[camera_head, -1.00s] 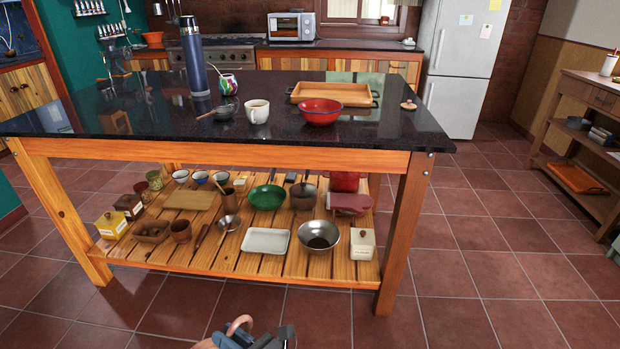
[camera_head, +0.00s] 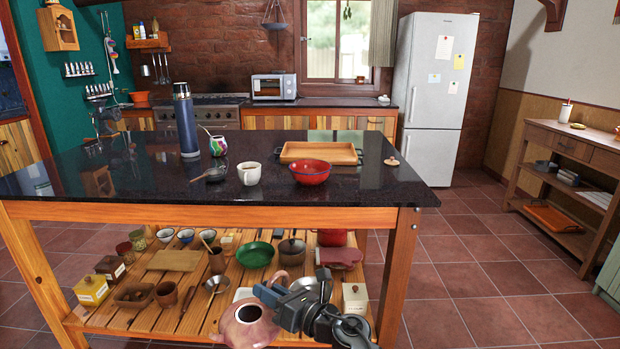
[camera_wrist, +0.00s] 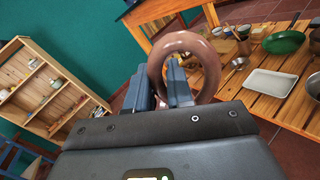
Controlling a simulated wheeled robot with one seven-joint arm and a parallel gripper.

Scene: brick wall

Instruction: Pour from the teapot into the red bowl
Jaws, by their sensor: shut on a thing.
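The teapot (camera_head: 246,326) is pinkish-brown and round, with a dark opening on top, at the bottom of the head view. My gripper (camera_head: 274,294) is shut on its ring-shaped handle, which shows in the wrist view (camera_wrist: 208,58) between the fingers (camera_wrist: 172,84). The teapot is held in front of the island, below its top; its lower part is cut off by the frame. The red bowl (camera_head: 310,173) stands upright on the dark island top (camera_head: 130,185), near the front and right of the white cup. Its contents cannot be made out.
The island's front edge (camera_head: 215,214) lies between teapot and bowl. Dishes fill the lower shelf.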

